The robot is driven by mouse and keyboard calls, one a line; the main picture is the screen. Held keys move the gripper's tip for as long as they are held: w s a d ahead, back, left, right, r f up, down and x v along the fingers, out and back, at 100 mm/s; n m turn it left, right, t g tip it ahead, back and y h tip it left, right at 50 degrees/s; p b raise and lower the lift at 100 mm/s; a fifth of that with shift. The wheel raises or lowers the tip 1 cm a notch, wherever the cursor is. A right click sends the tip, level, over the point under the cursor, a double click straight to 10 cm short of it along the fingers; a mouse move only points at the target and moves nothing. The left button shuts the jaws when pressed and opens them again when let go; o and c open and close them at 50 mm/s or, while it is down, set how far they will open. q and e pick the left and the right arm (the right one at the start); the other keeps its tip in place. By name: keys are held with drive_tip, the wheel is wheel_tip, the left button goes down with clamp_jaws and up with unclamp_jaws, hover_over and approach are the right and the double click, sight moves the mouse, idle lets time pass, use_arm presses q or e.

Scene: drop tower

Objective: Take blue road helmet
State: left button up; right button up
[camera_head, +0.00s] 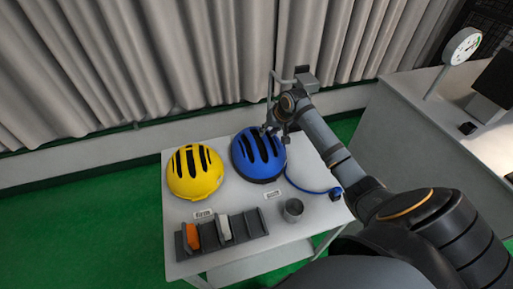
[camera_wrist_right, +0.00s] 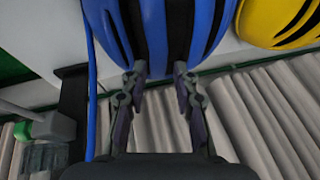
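The blue helmet (camera_head: 258,155) with black vents sits on the white table, right of the yellow helmet (camera_head: 194,172). My right gripper (camera_head: 270,130) is at the blue helmet's far right edge, reaching in from the right. In the right wrist view, the fingers of my right gripper (camera_wrist_right: 160,70) are spread apart. Their tips overlap the near edge of the blue helmet (camera_wrist_right: 158,25); I cannot tell whether they touch it. My left gripper is not in view.
The white table (camera_head: 239,194) also holds a grey slotted rack (camera_head: 219,236), a metal cup (camera_head: 293,209) and a blue cable (camera_head: 311,190). Grey curtains (camera_head: 130,60) hang behind. A grey counter (camera_head: 405,130) with a dial scale (camera_head: 461,46) stands at right.

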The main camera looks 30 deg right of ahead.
sight(264, 136)
drive_tip(key=shift+w+f+p, duration=0.25)
drive_tip(key=shift+f+p, duration=0.05)
drive_tip(key=shift+f, duration=0.1)
drive_tip(key=x, duration=0.3)
drive_tip(key=shift+w+f+p, duration=0.1)
drive_tip(key=shift+f+p, duration=0.3)
drive_tip(key=shift+w+f, duration=0.15)
drive_tip(key=shift+f, duration=0.05)
clamp_jaws()
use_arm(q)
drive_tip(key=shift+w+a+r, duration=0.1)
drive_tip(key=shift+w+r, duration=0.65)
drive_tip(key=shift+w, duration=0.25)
